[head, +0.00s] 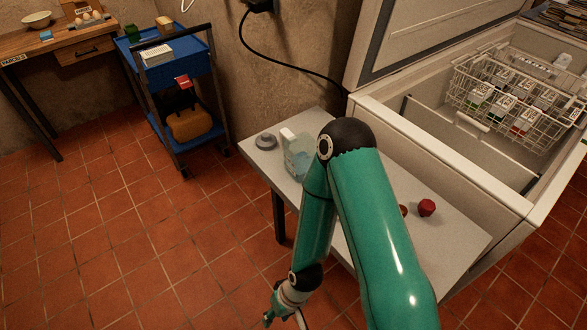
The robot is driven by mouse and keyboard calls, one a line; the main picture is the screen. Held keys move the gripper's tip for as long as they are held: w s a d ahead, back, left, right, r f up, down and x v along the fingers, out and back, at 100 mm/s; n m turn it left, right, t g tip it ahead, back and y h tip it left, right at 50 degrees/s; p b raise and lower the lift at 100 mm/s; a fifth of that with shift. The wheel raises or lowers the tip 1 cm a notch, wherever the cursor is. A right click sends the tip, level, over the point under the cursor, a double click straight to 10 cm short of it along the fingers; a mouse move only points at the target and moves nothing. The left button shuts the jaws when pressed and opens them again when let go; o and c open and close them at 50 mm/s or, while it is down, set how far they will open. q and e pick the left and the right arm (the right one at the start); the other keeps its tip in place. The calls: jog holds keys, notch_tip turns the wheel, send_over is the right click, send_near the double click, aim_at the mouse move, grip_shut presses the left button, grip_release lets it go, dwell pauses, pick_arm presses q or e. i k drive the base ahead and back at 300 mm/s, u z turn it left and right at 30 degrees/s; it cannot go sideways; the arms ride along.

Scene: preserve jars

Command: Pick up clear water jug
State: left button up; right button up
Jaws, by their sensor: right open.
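The clear water jug (296,160) stands upright on the light grey table, near its far left part. It looks pale and see-through, with a whitish part at its top. My right arm covers part of its right side. My right gripper (285,314) hangs low at the bottom edge of the head view, in front of the table and well apart from the jug. It is open, and nothing shows between its fingers; its tips are partly cut off by the frame edge. My left gripper is not in view.
The table (455,240) also holds a grey round lid-like disc (265,141) left of the jug and a small red object (427,207). An open chest freezer (400,130) with a wire basket (500,100) stands behind it. A blue cart (180,60) stands left; tiled floor is clear.

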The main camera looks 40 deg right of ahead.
aim_at(300, 149)
jog(key=z, duration=0.15)
jog(key=i, duration=0.9)
jog(key=u, duration=0.05)
